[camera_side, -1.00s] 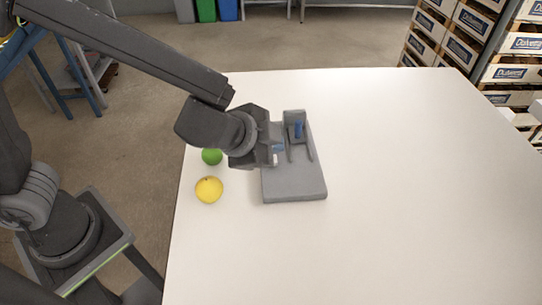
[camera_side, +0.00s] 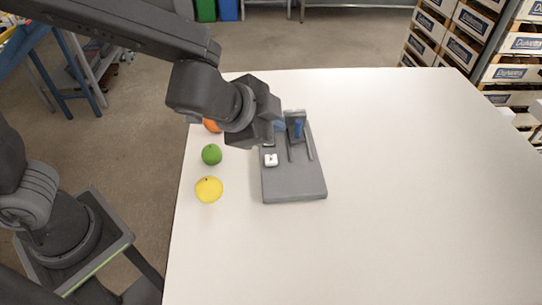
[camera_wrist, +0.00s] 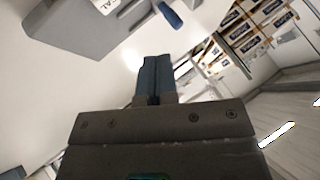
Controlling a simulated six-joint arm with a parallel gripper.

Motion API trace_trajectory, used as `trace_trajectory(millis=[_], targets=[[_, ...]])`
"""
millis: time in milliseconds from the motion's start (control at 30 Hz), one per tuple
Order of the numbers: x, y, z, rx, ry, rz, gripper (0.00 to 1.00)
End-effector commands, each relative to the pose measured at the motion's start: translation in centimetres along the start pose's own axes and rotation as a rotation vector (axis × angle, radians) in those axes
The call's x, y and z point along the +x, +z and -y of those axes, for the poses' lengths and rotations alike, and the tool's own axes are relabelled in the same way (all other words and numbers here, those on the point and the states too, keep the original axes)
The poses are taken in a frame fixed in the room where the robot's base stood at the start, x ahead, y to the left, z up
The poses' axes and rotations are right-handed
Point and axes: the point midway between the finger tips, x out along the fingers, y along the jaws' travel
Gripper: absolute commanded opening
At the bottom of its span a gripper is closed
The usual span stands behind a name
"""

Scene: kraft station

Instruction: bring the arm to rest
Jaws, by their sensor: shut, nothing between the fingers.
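My gripper (camera_side: 279,126) is over the upper left part of a grey fixture board on the white table in the side view. The wrist view shows its two blue-grey fingers (camera_wrist: 155,78) pressed together with nothing between them. My wrist hides part of the board in the side view.
The grey board (camera_side: 295,185) carries an upright block with a blue part (camera_side: 298,129), two rails and a small white piece (camera_side: 271,160). A yellow fruit (camera_side: 209,189), a green fruit (camera_side: 211,154) and a partly hidden orange fruit (camera_side: 212,125) lie left. The table's right side (camera_side: 420,180) is clear.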

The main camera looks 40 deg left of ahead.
Motion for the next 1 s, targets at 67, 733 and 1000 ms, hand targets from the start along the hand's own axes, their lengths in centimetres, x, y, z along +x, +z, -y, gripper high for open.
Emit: trace_trajectory(millis=[67, 733, 1000], targets=[[0.0, 0.0, 0.0, 0.000, 0.000, 0.000, 0.00], [-9.6, 11.7, 6.4, -0.542, -0.066, 0.260, 0.00], [-14.7, 16.5, 4.3, -0.855, 0.003, 0.333, 0.00]])
